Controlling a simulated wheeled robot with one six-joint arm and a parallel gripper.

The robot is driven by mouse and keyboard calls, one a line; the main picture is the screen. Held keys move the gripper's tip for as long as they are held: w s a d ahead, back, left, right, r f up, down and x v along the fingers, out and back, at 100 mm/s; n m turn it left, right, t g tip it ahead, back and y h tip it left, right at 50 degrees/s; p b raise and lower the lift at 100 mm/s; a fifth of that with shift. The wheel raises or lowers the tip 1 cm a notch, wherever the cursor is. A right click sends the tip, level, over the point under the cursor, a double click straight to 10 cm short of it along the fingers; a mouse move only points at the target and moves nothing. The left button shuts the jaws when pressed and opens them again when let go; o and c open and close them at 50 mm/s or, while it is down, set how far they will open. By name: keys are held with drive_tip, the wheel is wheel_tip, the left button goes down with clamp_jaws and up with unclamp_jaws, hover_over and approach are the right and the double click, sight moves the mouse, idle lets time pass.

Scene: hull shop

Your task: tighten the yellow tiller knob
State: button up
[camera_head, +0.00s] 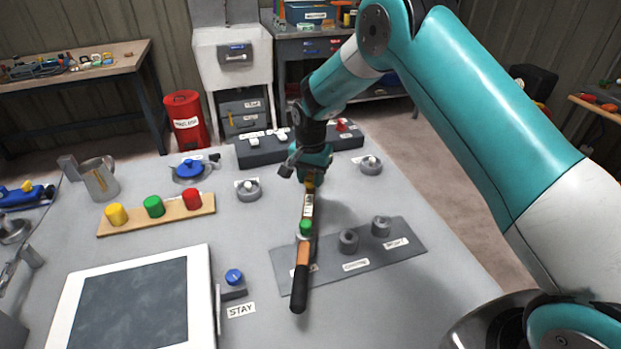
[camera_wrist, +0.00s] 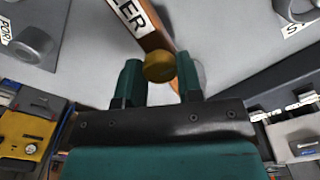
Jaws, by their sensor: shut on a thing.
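The tiller is a narrow wooden bar with a black grip (camera_head: 299,290) at its near end and a label on top, partly readable in the wrist view. The yellow tiller knob (camera_wrist: 159,67) sits on the bar, between my gripper's (camera_wrist: 160,80) two teal fingers. My gripper is shut on the knob, which shows only slightly in the head view (camera_head: 310,184), below the gripper. A green knob (camera_head: 306,227) is farther along the bar toward the grip. Whether the knob is tight cannot be seen.
A grey plate (camera_head: 408,243) with labelled round fittings lies under and right of the tiller. A wooden strip (camera_head: 175,217) carries yellow, green and red knobs. A white-framed dark panel (camera_head: 130,305), a blue knob (camera_head: 234,276), a metal jug (camera_head: 98,180) and a dark switch box (camera_head: 258,152) stand around.

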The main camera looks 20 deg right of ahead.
sight(310, 179)
drive_tip(key=shift+m, duration=0.5)
drive_tip(key=o, duration=0.9)
drive_tip(key=shift+r, duration=0.1)
wheel_tip(310, 179, up, 17)
drive_tip(key=shift+r+b, duration=0.2)
drive_tip(key=shift+b, duration=1.05)
drive_tip(key=s+a+r+n+y, duration=0.1)
drive_tip(key=s+n, duration=0.4)
drive_tip(key=s, duration=0.7)
drive_tip(key=s+a+r+n+y, duration=0.1)
drive_tip(key=s+n, duration=0.4)
drive_tip(key=s, duration=0.7)
drive_tip(key=s+a+r+n+y, duration=0.2)
drive_tip(key=s+n, duration=0.4)
drive_tip(key=s, duration=0.6)
drive_tip(key=shift+a+r, duration=0.15)
drive_tip(key=shift+a, duration=0.2)
